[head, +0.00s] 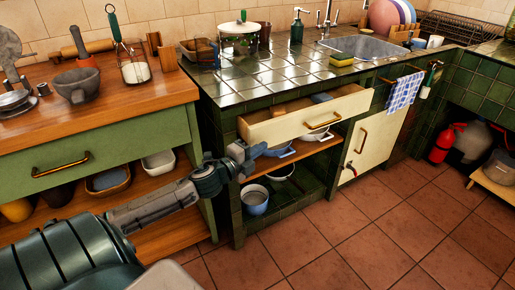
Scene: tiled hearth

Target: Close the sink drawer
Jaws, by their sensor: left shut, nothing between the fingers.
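The sink drawer (300,121) has a cream front with a brass handle, under the green tiled counter left of the sink (365,47). It is pulled out, and part of its inside shows, with a bluish item (321,98) in it. My left gripper (259,150) is shut and empty, just below the left part of the drawer front. I cannot tell whether it touches the drawer. My right gripper is not in view.
A shelf below the drawer holds pans, with a pot (254,200) lower down. A cream cabinet door (372,150) is to the right. A wooden-topped green cabinet (95,165) stands at left. The tiled floor (345,235) in front is clear.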

